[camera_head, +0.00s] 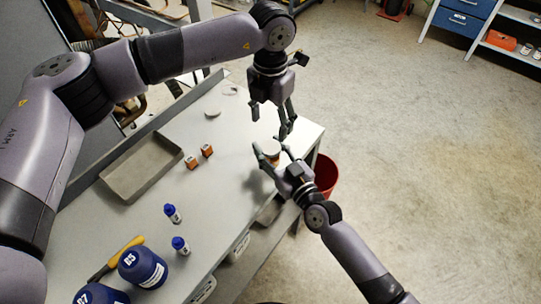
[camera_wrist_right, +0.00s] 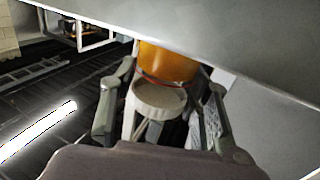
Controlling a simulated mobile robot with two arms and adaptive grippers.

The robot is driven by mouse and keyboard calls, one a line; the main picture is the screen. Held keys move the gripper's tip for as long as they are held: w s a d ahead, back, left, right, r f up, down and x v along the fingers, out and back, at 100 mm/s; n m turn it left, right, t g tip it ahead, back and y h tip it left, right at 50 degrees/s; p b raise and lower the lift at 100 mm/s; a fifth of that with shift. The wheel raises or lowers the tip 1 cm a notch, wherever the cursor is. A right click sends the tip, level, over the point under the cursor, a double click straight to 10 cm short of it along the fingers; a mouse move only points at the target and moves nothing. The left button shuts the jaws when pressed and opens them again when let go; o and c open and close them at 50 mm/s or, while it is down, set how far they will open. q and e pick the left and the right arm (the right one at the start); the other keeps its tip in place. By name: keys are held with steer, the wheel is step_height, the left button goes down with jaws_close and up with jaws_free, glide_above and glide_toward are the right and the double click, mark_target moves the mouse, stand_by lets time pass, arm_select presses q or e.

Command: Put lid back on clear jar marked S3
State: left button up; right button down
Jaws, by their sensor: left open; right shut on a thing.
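My right gripper (camera_head: 270,153) is shut on a jar with orange contents, which shows in the right wrist view (camera_wrist_right: 168,62) between the two fingers (camera_wrist_right: 162,100). A pale round top (camera_wrist_right: 158,98) shows at one end of the jar; I cannot tell whether it is a lid or an open rim. The jar is over the table's right edge area, and its marking is not readable. My left gripper (camera_head: 285,122) is open and empty, just above the jar, pointing down. A pale round disc (camera_head: 212,113), like a lid, lies flat on the table, left of my left gripper.
On the table (camera_head: 235,180) are a grey tray (camera_head: 143,168), two small orange-brown items (camera_head: 199,156), two blue-capped bottles (camera_head: 172,214), blue containers (camera_head: 142,267) and a yellow-handled tool (camera_head: 120,255). A pale thin ring (camera_head: 230,90) lies at the far end. A red bucket (camera_head: 326,175) stands beyond the right edge.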

mark_target(270, 146)
arm_select(q)
step_height(270, 146, down, 7)
steer(key=shift+f, duration=0.2)
steer(key=shift+c, duration=0.2)
steer(key=c, duration=1.2)
steer(key=m, duration=0.6)
steer(key=shift+c, duration=0.2)
steer(key=shift+a, duration=0.1)
steer(key=shift+w, duration=0.1)
steer(key=o, duration=1)
steer(key=shift+o, duration=1.4)
